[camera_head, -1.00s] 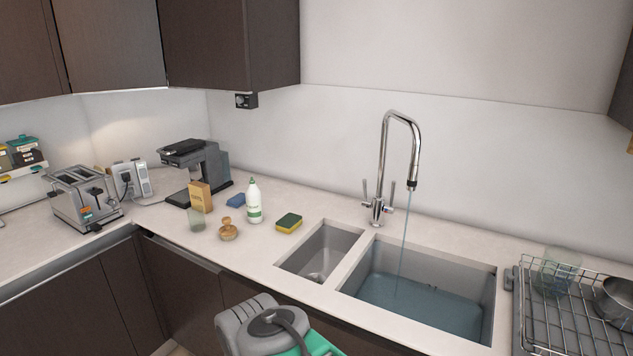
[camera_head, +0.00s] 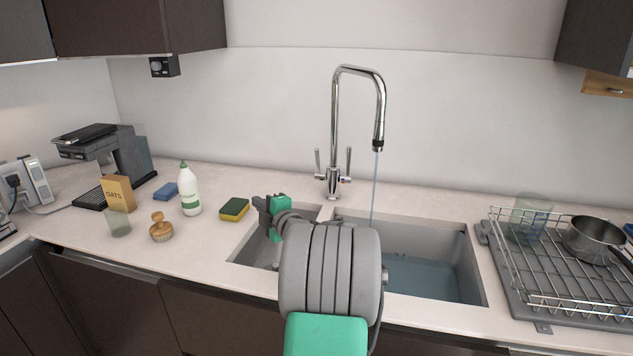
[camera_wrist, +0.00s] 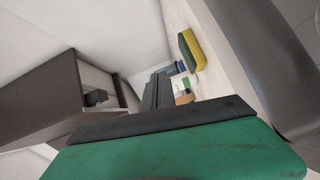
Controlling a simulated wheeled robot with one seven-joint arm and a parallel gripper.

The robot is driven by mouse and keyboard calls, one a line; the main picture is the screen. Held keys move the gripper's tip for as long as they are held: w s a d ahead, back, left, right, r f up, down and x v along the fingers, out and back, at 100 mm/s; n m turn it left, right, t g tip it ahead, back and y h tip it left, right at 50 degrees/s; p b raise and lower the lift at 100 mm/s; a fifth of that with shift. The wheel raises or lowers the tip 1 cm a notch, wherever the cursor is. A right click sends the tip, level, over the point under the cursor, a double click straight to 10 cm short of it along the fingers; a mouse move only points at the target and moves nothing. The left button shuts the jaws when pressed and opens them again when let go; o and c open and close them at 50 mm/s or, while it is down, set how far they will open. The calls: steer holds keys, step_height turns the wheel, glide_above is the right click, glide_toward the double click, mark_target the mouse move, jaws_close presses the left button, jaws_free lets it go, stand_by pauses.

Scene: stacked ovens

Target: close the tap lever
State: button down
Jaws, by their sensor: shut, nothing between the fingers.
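The chrome tap (camera_head: 335,115) stands behind the sink, with a tall spout bent to the right. Water (camera_head: 375,185) runs from its spout. It has a left lever (camera_head: 318,163) and a right lever (camera_head: 348,162), both standing roughly upright. My gripper (camera_head: 260,208) is shut and empty, over the small left basin, left of the tap and apart from both levers. It also shows in the wrist view (camera_wrist: 157,88), where the tap is not visible. My arm hides part of both basins.
The large basin (camera_head: 425,270) holds water. A yellow-green sponge (camera_head: 234,209), a white bottle (camera_head: 190,190), a wooden brush (camera_head: 161,228) and an oats box (camera_head: 118,193) stand left of the sink. A dish rack (camera_head: 530,275) with a pot (camera_head: 592,238) stands right.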

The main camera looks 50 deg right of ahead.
mark_target(317, 166)
steer(key=s+d+t+h, duration=0.1)
steer(key=s+d+h, duration=0.6)
steer(key=s+d, duration=0.55)
steer(key=shift+s+d+p+x, duration=0.3)
steer(key=shift+d+p+x, duration=0.25)
steer(key=shift+x, duration=2)
steer(key=shift+s+d+p+x, duration=0.35)
steer(key=shift+p+x, duration=0.4)
steer(key=shift+x, duration=1.8)
steer(key=shift+s+d+p+x, duration=0.25)
steer(key=shift+d+p+x, duration=0.35)
steer(key=shift+x, duration=1.9)
steer(key=shift+w+y, duration=0.1)
steer(key=shift+y, duration=0.2)
